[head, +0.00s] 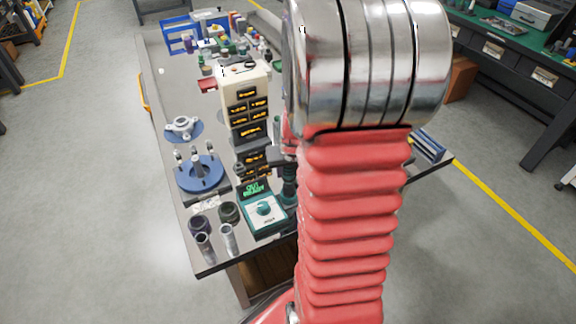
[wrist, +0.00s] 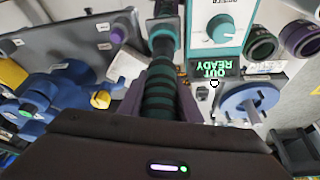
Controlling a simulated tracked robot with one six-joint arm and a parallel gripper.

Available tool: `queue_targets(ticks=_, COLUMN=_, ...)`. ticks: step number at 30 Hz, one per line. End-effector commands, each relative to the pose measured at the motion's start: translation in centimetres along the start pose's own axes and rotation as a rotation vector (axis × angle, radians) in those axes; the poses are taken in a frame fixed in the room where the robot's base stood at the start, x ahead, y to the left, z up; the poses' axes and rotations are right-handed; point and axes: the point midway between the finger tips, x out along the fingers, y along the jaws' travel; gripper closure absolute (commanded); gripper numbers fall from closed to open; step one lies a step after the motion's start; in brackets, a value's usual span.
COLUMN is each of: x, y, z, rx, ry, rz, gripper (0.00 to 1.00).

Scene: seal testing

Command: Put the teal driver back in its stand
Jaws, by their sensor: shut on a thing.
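The teal driver (wrist: 160,95) has a dark teal handle with black bands. My gripper (wrist: 163,102) is shut on this handle, with a finger on each side. The driver's teal collar (wrist: 161,35) points away from the wrist, and its far end runs to the top edge of the wrist view. In the head view the driver (head: 289,185) hangs roughly upright just right of the teal tester, partly hidden by my arm. I cannot tell whether its lower end touches anything. I cannot pick out its stand with certainty.
The teal tester (head: 264,209) with a knob and lit display stands close to the driver. A cream drawer tower (head: 246,105) stands behind. A blue round fixture (head: 200,174) and dark cups (head: 228,212) are to the left. Blue items (head: 428,147) lie at the right edge.

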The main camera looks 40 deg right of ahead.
Motion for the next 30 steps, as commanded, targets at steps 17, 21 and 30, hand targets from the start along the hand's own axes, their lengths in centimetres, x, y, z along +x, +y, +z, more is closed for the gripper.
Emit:
queue_targets(ticks=17, x=1.11, y=0.04, z=0.38, rx=0.000, ry=0.002, rz=0.001, gripper=0.96)
queue_targets(ticks=21, x=1.11, y=0.05, z=0.38, rx=0.000, ry=0.003, rz=0.001, gripper=0.96)
queue_targets(ticks=30, x=1.07, y=0.09, z=0.45, rx=0.001, ry=0.003, rz=0.001, gripper=0.96)
